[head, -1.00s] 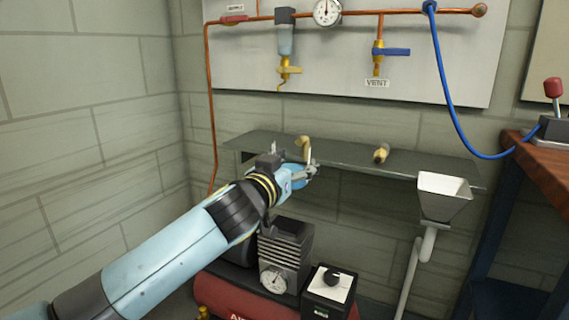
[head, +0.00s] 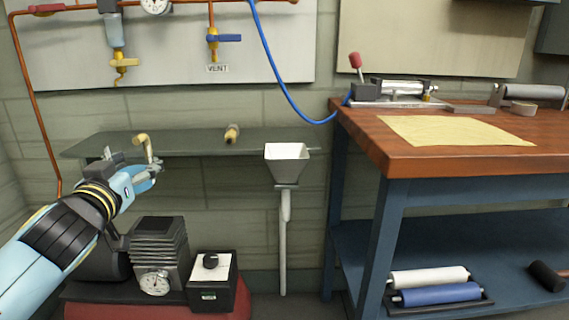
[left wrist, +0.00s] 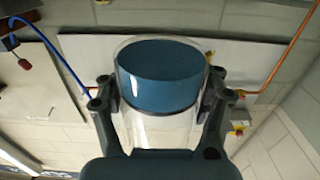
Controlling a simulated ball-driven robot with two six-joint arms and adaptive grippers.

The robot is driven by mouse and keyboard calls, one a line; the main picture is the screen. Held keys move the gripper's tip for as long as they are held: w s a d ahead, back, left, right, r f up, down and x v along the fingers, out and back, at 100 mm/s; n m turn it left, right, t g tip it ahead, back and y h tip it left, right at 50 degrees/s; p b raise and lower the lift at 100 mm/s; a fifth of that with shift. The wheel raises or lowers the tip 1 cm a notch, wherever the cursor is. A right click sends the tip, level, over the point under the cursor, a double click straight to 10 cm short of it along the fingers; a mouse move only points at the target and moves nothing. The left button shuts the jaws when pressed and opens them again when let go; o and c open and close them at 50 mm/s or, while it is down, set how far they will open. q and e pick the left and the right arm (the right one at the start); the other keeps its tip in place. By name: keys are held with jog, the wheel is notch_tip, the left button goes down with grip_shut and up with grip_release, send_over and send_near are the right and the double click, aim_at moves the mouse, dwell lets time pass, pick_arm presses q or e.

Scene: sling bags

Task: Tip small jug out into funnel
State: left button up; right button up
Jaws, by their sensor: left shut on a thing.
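My left gripper (head: 151,168) is in front of the left part of the shelf, left of the funnel. It is shut on a clear round vessel, the small jug (left wrist: 160,125), which shows between the two fingers in the left wrist view. A teal-blue round surface (left wrist: 158,75) shows in it; I cannot tell whether this is liquid or its base. In the head view the jug is hard to make out at the gripper. The white square funnel (head: 287,160) stands on a pale pipe right of the gripper, open side up, apart from it. My right gripper is not in view.
A dark shelf (head: 190,145) runs behind the gripper, with a brass fitting (head: 232,133) on it. A red compressor (head: 160,255) stands below. A wooden workbench (head: 460,150) is right of the funnel. A blue hose (head: 280,85) hangs above the funnel.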

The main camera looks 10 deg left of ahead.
aim_at(127, 168)
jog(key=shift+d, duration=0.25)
pick_arm(q)
jog(key=shift+s+a+f, duration=0.1)
jog(key=shift+s+f, duration=0.2)
jog(key=shift+s, duration=0.1)
jog(key=s+h+p, duration=0.1)
jog(key=s+d+r+m+h+p, duration=0.1)
jog(key=s, duration=0.1)
jog(key=s+d+r+p, duration=0.1)
jog(key=shift+s+d+r+m+h, duration=0.1)
jog(key=shift+s+m+h, duration=0.3)
jog(key=s+d+r+h, duration=0.1)
jog(key=s+d+r+m+h+p, duration=0.1)
jog(key=d, duration=0.1)
jog(key=s+d+r+m+h, duration=0.1)
jog(key=shift+s+d, duration=0.2)
jog(key=shift+d, duration=0.15)
jog(key=s+d+r+m+h, duration=0.1)
jog(key=d+r+h, duration=0.1)
jog(key=s+d+r+m+g+h, duration=0.1)
jog(key=s+d+r+h, duration=0.1)
jog(key=d+r, duration=0.1)
jog(key=s+d+r+m+h+p, duration=0.1)
jog(key=s+d+r+m+h, duration=0.1)
jog(key=shift+d+r+g, duration=0.3)
jog(key=shift+d+g, duration=0.1)
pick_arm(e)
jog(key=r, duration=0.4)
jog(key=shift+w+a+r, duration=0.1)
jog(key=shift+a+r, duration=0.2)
